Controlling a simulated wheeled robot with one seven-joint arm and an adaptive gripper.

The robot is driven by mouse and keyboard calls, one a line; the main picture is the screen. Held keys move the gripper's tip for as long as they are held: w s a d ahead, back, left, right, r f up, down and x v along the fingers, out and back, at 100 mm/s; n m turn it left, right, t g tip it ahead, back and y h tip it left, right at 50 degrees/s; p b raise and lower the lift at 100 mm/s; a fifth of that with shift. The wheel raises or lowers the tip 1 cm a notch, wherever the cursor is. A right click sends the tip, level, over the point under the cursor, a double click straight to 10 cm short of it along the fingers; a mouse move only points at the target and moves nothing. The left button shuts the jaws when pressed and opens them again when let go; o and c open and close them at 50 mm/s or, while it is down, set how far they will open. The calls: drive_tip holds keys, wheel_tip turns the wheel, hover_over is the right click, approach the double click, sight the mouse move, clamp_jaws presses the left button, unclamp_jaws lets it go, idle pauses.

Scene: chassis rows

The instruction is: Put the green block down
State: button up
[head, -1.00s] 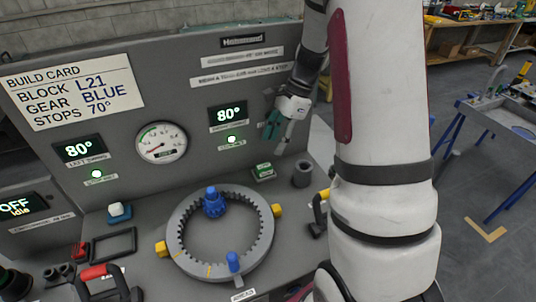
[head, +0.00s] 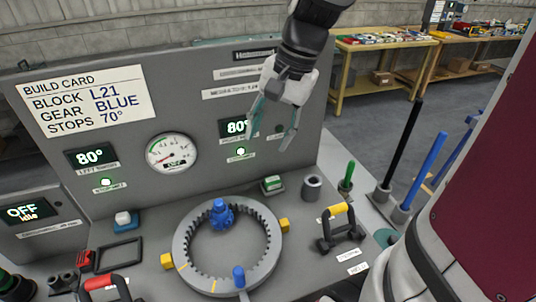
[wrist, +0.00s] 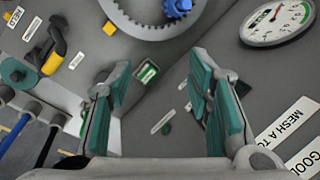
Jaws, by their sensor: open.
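In the head view, a small green block (head: 272,185) with a pale marked face sits on the grey bench near the foot of the upright panel. It is behind and right of the toothed ring. In the wrist view the green block (wrist: 147,73) shows between the fingers, some way beyond them. My gripper (head: 267,143) is open, with teal finger pads, and hangs in front of the panel above the block. In the wrist view nothing is between my gripper's pads (wrist: 162,80).
A toothed ring (head: 181,248) with a blue gear (head: 221,214) lies left of the block. A grey cup (head: 312,187), a green-handled tool (head: 346,175) and a yellow-handled tool (head: 338,228) stand to the right. The panel (head: 200,150) rises close behind.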

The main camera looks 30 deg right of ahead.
drive_tip(key=s+a+r+n+t+h, duration=0.2)
drive_tip(key=s+a+n, duration=0.4)
drive_tip(key=s+n, duration=0.5)
drive_tip(key=shift+s+a+r+t+h, duration=0.3)
drive_tip(key=shift+s+r+t, duration=0.15)
drive_tip(key=shift+r+t, duration=0.3)
idle(0.3)
